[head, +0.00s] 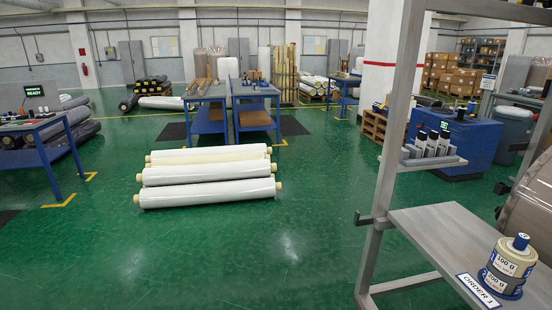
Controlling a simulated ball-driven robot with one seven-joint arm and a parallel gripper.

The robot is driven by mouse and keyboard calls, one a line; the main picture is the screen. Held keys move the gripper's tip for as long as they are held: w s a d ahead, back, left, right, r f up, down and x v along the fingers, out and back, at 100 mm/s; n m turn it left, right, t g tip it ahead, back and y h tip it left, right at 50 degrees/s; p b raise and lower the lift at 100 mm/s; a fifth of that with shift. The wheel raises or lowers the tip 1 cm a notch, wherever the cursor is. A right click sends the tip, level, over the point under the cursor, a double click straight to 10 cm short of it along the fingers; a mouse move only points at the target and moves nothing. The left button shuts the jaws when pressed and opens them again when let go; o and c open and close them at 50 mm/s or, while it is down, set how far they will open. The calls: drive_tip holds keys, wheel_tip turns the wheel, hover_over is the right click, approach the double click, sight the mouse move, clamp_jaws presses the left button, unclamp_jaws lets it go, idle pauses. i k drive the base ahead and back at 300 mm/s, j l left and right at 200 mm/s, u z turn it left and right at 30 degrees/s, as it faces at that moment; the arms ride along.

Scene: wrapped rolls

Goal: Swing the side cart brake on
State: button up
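A grey metal frame with shelves stands close at the right; it looks like the side cart (384,200). A small dark lever or hook (362,218) sticks out to the left from its near post, at about the height of its lower shelf, with its tip turned up. It may be the brake, but I cannot tell for sure. The foot of the frame runs out of the picture at the bottom, and no wheels show. My gripper is not in view.
The frame's lower shelf (435,232) holds stacked weights (508,262) by an "ORDER 1" label; a small upper shelf holds dark-topped bottles (432,144). White wrapped rolls (208,193) lie on the green floor at left centre. The floor between them and the frame is clear.

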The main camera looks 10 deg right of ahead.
sight(536, 116)
drive_tip(key=i, duration=3.7)
drive_tip(key=i+j, duration=0.1)
drive_tip(key=i, duration=1.75)
drive_tip(key=z, duration=0.45)
drive_tip(key=i+z, duration=0.15)
drive_tip(key=z, duration=0.75)
drive_tip(key=i+j+z, duration=0.1)
drive_tip(key=z, duration=0.35)
drive_tip(key=i+l+z, duration=0.1)
drive_tip(key=z, duration=0.35)
drive_tip(key=i+l+z, duration=0.1)
drive_tip(key=z, duration=0.35)
drive_tip(key=i+l+z, duration=0.1)
drive_tip(key=z, duration=0.3)
drive_tip(key=i+l+z, duration=0.1)
drive_tip(key=z, duration=0.35)
drive_tip(key=k, duration=0.2)
drive_tip(key=i+j+z, duration=0.25)
drive_tip(key=i+j, duration=1.95)
